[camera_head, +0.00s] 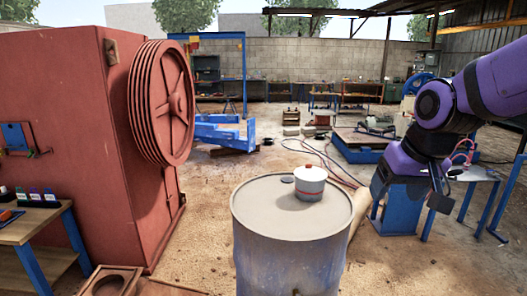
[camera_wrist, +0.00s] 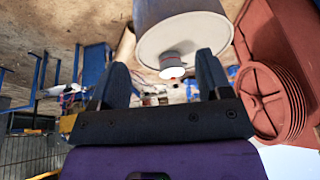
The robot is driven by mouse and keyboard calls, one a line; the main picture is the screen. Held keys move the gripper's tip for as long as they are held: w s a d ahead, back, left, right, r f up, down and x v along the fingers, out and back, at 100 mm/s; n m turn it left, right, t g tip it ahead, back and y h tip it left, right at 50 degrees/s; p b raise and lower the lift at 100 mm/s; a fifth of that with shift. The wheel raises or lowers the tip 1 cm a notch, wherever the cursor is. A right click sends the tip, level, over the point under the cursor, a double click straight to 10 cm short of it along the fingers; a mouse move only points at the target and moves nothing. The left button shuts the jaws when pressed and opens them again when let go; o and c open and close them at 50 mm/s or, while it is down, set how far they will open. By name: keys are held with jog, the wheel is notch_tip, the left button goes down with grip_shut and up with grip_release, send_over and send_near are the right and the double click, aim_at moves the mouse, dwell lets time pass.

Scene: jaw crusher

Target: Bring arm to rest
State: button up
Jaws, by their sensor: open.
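My gripper (camera_wrist: 162,64) shows in the wrist view with its two dark fingers spread apart and nothing held between them. My purple arm is at the right of the head view, held up and apart from the drum; the fingers are hard to make out there. A grey-blue drum (camera_head: 285,258) stands upright in the middle foreground. In the wrist view, which is upside down, the drum (camera_wrist: 165,12) and the tub (camera_wrist: 173,72) appear beyond the fingers, with a gap.
A large red jaw crusher (camera_head: 75,130) with a grooved flywheel (camera_head: 162,105) stands at the left. A wooden workbench (camera_head: 35,225) with small bottles is at the lower left. A blue-legged table (camera_head: 475,175) stands near my arm.

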jog(key=s+d+r, duration=0.2)
jog(key=s, duration=0.5)
jog(key=s+d+r+t+h, duration=0.1)
jog(key=s+d+r, duration=0.1)
jog(key=s, duration=0.5)
jog(key=shift+s+d+r, duration=0.2)
jog(key=shift+s+d, duration=0.1)
jog(key=shift+d, duration=0.4)
